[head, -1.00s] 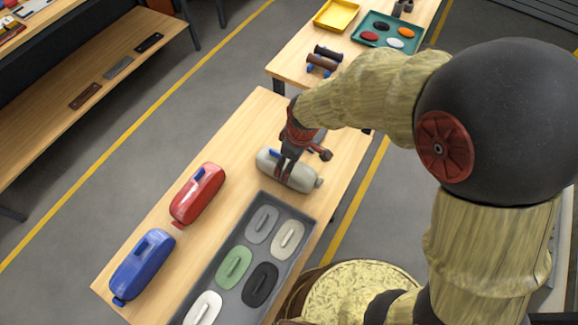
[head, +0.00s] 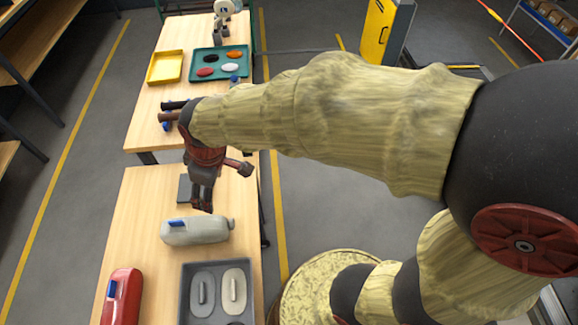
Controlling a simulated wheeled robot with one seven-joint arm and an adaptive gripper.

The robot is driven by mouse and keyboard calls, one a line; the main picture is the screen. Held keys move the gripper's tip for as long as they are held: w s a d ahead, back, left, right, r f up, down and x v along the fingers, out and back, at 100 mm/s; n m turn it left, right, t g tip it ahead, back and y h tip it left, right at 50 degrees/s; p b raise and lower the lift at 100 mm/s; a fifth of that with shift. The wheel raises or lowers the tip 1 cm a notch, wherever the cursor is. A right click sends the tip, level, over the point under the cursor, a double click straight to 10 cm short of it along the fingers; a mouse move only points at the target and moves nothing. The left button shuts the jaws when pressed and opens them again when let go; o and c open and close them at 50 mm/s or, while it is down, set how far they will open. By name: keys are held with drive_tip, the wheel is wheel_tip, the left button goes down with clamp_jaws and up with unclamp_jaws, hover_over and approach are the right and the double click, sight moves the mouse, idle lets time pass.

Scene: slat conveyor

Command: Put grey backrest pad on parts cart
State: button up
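The oval pads sit in a dark grey tray (head: 218,265). A grey pad (head: 202,292) with a raised grip is at the tray's back left, beside a cream pad (head: 235,290). A flat dark grey slab (head: 184,189) lies on the table, partly hidden behind my gripper. I cannot tell which grey piece is the backrest pad. My gripper (head: 203,207) points down just behind a grey canister (head: 190,232) with a blue handle. The fingers look close together with nothing visible between them, but their opening is unclear. I cannot identify a parts cart.
The far table (head: 152,125) bears a yellow tray (head: 165,67), a teal tray (head: 205,59) with several ovals, and dark rollers (head: 170,112). A yellow cabinet (head: 380,32) stands behind, with open floor before it.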

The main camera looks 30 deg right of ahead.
drive_tip(key=s+d+r+m+t, duration=0.1)
drive_tip(key=s+d+r+m, duration=0.4)
drive_tip(key=d, duration=0.3)
drive_tip(key=s+d+r+m+t+h, duration=0.1)
drive_tip(key=s+d+r+m+t, duration=0.1)
drive_tip(key=s+d+r+m, duration=0.3)
drive_tip(key=s+d+r, duration=0.1)
drive_tip(key=d+r, duration=0.1)
drive_tip(key=d, duration=0.2)
drive_tip(key=shift+s+t+h, duration=0.3)
drive_tip(key=shift+s, duration=0.05)
drive_tip(key=shift+f+b, duration=0.55)
drive_tip(key=shift+b, duration=0.1)
drive_tip(key=shift+c, duration=0.4)
